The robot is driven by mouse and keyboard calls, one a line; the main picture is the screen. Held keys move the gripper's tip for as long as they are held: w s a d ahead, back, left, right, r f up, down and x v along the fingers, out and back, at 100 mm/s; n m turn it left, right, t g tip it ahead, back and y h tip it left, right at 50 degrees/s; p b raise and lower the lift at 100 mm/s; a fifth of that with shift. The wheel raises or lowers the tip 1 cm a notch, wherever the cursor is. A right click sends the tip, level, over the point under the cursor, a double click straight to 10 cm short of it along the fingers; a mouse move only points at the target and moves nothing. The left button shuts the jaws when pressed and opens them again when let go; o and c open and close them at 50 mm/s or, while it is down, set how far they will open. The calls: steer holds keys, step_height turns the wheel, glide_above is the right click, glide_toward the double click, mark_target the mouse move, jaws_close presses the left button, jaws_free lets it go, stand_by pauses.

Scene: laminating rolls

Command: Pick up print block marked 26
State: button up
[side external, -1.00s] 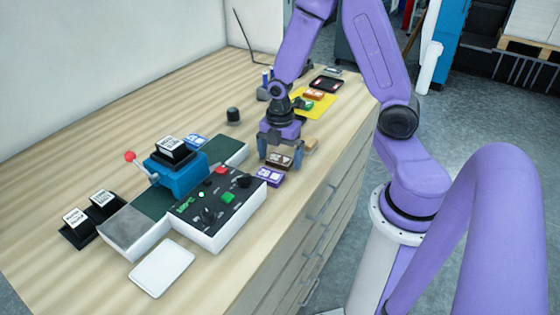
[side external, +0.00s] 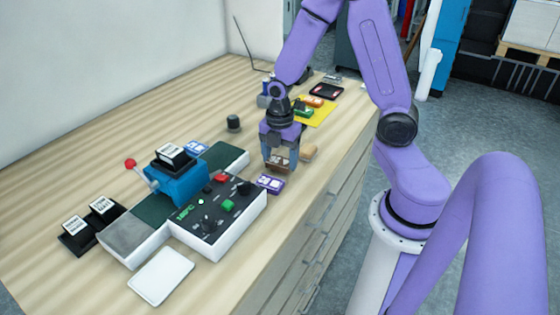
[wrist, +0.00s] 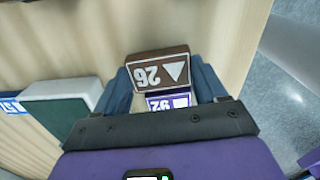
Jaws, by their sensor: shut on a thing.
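The print block marked 26 (wrist: 160,72) is brown with a white number and triangle. In the wrist view it sits between the two fingers of my gripper (wrist: 165,88), which is shut on it. In the side view the brown block (side external: 279,163) shows between the finger ends of my gripper (side external: 281,160), just behind the purple block. Its underside is hard to see, so its height above the table is unclear. The purple block marked 92 (side external: 270,184) lies on the table in front; it also shows partly in the wrist view (wrist: 168,101).
A tan block (side external: 308,152) stands close to the right of my gripper. The control box (side external: 225,208) and blue press (side external: 178,182) are to the left. Orange and green blocks lie on a yellow sheet (side external: 322,115) behind. The table's right edge is near.

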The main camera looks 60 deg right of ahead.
steer(key=s+a+r, duration=0.2)
steer(key=s+r, duration=0.9)
steer(key=s, duration=0.2)
steer(key=shift+s+a+r, duration=0.15)
steer(key=shift+s+a, duration=0.05)
steer(key=shift+s, duration=0.2)
